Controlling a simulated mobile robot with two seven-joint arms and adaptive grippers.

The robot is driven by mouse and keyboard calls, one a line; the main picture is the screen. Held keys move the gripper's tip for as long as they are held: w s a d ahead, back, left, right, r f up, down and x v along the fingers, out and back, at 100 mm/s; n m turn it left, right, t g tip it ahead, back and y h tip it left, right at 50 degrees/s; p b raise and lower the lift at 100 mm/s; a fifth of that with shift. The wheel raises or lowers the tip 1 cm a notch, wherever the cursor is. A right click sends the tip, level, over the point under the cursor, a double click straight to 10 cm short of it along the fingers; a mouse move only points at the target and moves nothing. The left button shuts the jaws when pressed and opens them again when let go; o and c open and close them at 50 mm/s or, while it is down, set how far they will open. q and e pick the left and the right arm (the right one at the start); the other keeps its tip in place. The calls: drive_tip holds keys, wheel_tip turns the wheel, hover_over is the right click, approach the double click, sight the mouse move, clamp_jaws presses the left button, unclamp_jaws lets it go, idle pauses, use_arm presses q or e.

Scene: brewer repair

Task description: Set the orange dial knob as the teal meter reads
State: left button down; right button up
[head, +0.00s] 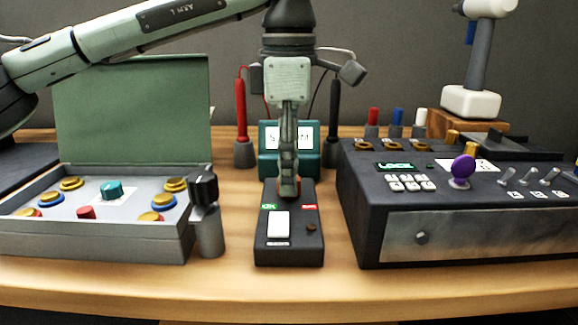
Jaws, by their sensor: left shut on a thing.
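The teal meter (268,168) stands behind a dark box (290,255) in the middle of the table. My left gripper (289,180) hangs in front of the meter and hides the middle of its white display, so I cannot read it. The gripper points down and is shut on the orange dial knob (290,188) at the back of the dark box. The fingers cover most of the knob, and its pointer setting cannot be seen. The box also has a white rocker, a green label and a red label. My right gripper is not in view.
A grey case (110,244) with an open green lid and several buttons is at left, with a black-topped grey post (208,225) beside it. Red and black probes (241,120) stand by the meter. A dark console (365,190) with a purple knob fills the right.

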use_arm(q)
drive_tip(key=shift+r+m+p, duration=0.1)
drive_tip(key=shift+m+p, duration=0.3)
drive_tip(key=shift+m, duration=0.7)
drive_tip(key=m+p, duration=0.1)
drive_tip(key=m, duration=0.2)
drive_tip(key=shift+m, duration=1.5)
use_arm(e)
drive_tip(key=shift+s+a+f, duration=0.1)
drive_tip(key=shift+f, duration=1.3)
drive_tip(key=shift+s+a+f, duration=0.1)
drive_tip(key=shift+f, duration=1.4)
use_arm(q)
drive_tip(key=c, duration=1.2)
unclamp_jaws()
drive_tip(key=shift+o, duration=0.2)
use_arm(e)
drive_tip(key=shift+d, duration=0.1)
